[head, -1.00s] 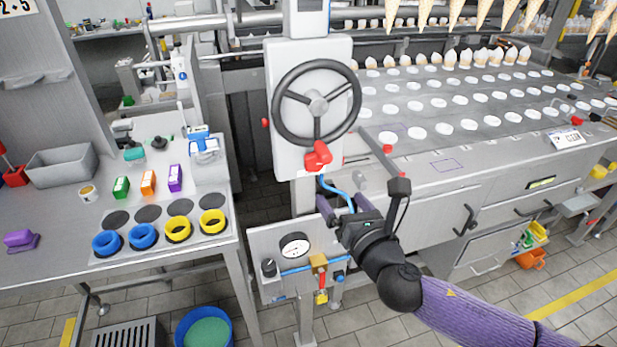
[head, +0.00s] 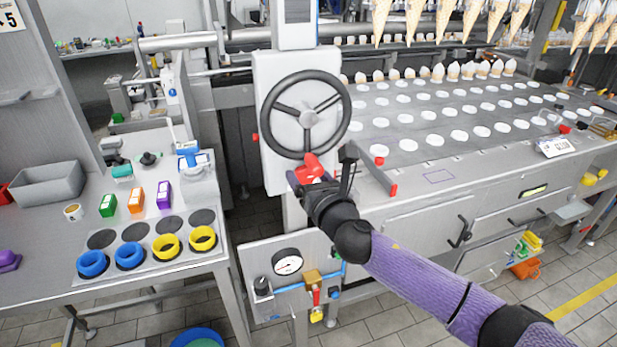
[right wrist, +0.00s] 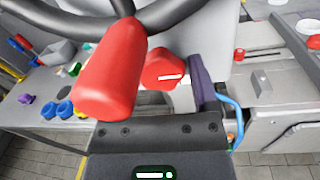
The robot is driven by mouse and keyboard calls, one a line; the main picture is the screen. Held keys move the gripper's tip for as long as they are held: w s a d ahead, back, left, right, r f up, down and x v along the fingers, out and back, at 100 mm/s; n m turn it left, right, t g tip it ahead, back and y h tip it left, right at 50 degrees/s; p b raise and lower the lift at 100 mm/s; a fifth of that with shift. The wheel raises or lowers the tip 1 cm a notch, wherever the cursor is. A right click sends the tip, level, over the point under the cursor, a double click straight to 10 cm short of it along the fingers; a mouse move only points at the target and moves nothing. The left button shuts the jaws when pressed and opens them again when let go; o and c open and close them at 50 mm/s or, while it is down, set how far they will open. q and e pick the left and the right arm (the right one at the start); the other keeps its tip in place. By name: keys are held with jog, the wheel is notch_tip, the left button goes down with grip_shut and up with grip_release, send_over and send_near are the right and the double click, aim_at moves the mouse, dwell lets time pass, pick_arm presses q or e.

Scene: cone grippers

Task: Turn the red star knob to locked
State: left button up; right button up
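The red star knob (right wrist: 165,70) with a white line across its face shows in the right wrist view, partly hidden behind a red crank handle (right wrist: 110,75). In the head view the red parts (head: 312,168) overlap just below the dark handwheel (head: 305,113) on a white panel (head: 268,170). My right gripper (head: 310,184) is at these red parts. In the right wrist view one purple finger stands just right of the knob, set wide of the middle; the other is hidden behind the handle. I cannot tell whether it touches the knob. My left gripper is out of view.
The crank handle projects close to my right wrist camera. A blue hose (right wrist: 234,110) hangs right of the gripper. A gauge panel (head: 265,265) is below. A steel conveyor (head: 440,150) stands right; a table (head: 40,260) with coloured rings stands left.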

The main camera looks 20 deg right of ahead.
jog(key=c, duration=0.9)
jog(key=shift+m, duration=0.4)
jog(key=m, duration=0.8)
jog(key=shift+f+m+t+b, duration=0.1)
jog(key=shift+m+t+b, duration=0.25)
jog(key=shift+m+t, duration=0.05)
jog(key=m, duration=0.4)
jog(key=shift+m+h, duration=0.3)
jog(key=shift+h, duration=0.1)
jog(key=shift+m+h, duration=0.4)
jog(key=shift+m, duration=2.1)
